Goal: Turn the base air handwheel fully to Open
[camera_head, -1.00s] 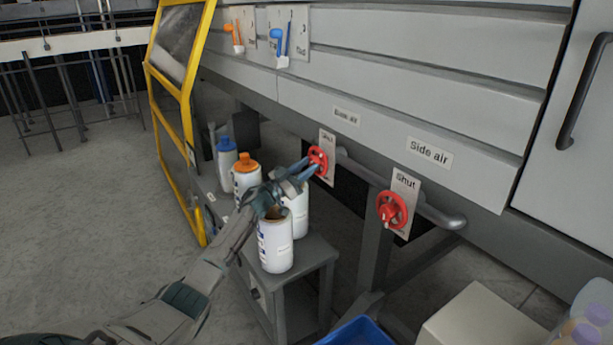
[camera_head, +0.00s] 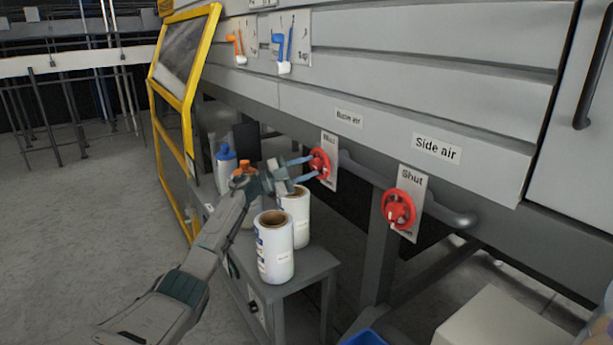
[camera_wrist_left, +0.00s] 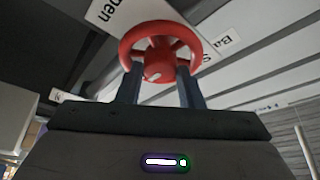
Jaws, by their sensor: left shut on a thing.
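The base air handwheel (camera_head: 319,164) is red and sits on a pale plate (camera_head: 331,181) marked Shut at its top, under the "Base air" label (camera_head: 349,118). My left gripper (camera_head: 311,167) reaches it from the left, one blue-grey finger above the other. In the left wrist view the handwheel (camera_wrist_left: 160,50) fills the top middle. There the fingers of my left gripper (camera_wrist_left: 160,84) are at its near side, one each side of the hub, shut on the wheel. A white mark shows on the hub. The exact finger contact is partly hidden. My right gripper is out of view.
The side air handwheel (camera_head: 398,209) is to the right, with a grey pipe (camera_head: 447,215) beside it. A yellow-framed guard (camera_head: 187,110) stands behind at left.

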